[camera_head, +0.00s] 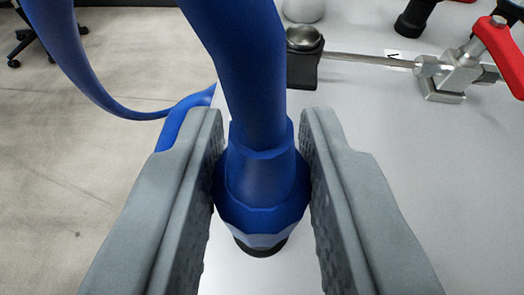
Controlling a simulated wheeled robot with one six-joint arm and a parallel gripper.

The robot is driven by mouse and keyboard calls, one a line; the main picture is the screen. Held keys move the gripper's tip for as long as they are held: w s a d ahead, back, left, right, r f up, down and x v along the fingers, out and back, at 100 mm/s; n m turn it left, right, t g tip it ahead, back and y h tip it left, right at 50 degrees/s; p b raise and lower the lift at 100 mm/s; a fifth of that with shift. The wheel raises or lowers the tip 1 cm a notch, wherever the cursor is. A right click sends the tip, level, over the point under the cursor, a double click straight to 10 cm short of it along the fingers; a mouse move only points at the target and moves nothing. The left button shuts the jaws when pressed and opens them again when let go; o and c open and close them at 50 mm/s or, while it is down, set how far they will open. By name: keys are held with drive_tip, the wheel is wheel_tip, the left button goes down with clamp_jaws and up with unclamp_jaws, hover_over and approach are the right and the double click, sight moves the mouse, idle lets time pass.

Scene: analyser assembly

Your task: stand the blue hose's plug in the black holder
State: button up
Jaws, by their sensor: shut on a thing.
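The blue hose's plug (262,190) is between the two grey jaws of my gripper (262,170), which is shut on it. The blue hose (245,60) rises from the plug toward the top of the camera view and loops around at the left. A dark end (262,248) shows under the plug, above or on the light table; I cannot tell which. No black holder can be identified for certain. A black block with a round metal top (303,62) stands beyond the plug, slightly right, apart from it.
Another black part (413,18) and a pale round object (303,8) are behind. The light table (400,150) is clear at right; its edge and the floor are left.

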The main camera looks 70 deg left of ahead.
drive_tip(key=o, duration=1.1)
drive_tip(key=shift+c, duration=0.2)
drive_tip(key=s+d+r+m+t+h, duration=0.4)
drive_tip(key=s+d+r+m+h, duration=0.1)
drive_tip(key=d, duration=0.5)
drive_tip(key=s+d+r+m+t+h, duration=0.3)
drive_tip(key=s+d+r+m+h, duration=0.15)
drive_tip(key=d, duration=0.65)
drive_tip(key=s+d+r+m+t+h, duration=0.1)
drive_tip(key=s+d+r+m+t, duration=0.1)
drive_tip(key=s+r, duration=0.3)
drive_tip(key=s+d+r+m+t+h, duration=0.2)
drive_tip(key=s+d+r+m+t, duration=0.1)
drive_tip(key=r, duration=0.5)
drive_tip(key=shift+s+d+r+t, duration=0.15)
drive_tip(key=shift+s+d+t, duration=0.4)
drive_tip(key=shift+s+t, duration=0.55)
